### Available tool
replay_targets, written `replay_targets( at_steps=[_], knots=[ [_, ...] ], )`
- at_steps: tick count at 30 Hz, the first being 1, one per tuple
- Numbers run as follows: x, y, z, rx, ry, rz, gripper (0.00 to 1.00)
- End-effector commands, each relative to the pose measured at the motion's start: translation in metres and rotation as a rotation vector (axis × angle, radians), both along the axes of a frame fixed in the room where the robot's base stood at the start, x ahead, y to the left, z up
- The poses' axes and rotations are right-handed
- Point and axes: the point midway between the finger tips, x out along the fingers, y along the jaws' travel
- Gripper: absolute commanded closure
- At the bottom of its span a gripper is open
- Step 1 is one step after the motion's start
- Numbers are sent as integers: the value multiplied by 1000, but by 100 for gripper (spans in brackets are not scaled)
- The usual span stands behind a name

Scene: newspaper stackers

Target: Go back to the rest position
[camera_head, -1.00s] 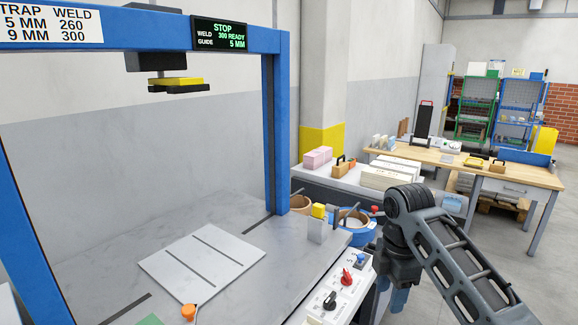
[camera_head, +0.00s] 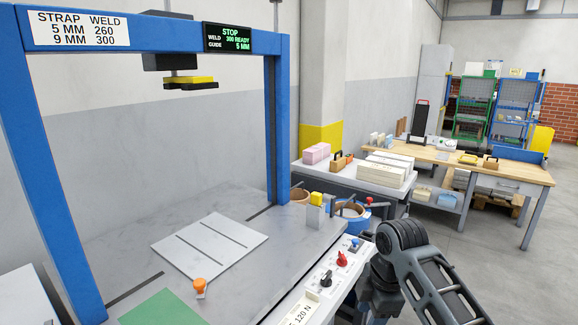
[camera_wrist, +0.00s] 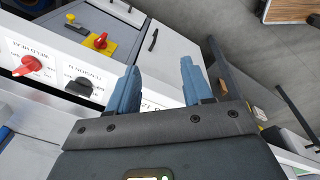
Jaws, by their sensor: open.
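My gripper (camera_wrist: 160,88) shows in the wrist view with its two blue fingers apart and nothing between them. Behind the fingers, the wrist view shows the strapping machine's side panel, with a red knob (camera_wrist: 27,65) and a black knob (camera_wrist: 78,88). In the head view my arm is at the lower right, beside the machine's control panel (camera_head: 335,270). The gripper's fingers are out of sight there.
The blue machine frame (camera_head: 277,130) stands over a grey worktop (camera_head: 215,190) with a slotted plate (camera_head: 210,245) and an orange knob (camera_head: 200,286). A side table (camera_head: 345,178) holds stacks behind. A wooden bench (camera_head: 515,172) stands right; the floor beyond my arm is clear.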

Motion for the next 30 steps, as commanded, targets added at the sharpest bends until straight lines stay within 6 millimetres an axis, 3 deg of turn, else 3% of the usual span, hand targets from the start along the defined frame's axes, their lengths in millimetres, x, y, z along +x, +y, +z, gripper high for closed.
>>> replay_targets(
  at_steps=[8, 16, 22, 30],
  knots=[
    [-32, 46, -49, 139, -83, -136, 50],
    [-95, 94, -97, 353, -200, -407, 50],
    [-150, 106, -115, 489, -276, -634, 50],
    [-235, 92, -116, 633, -383, -931, 50]
  ],
)
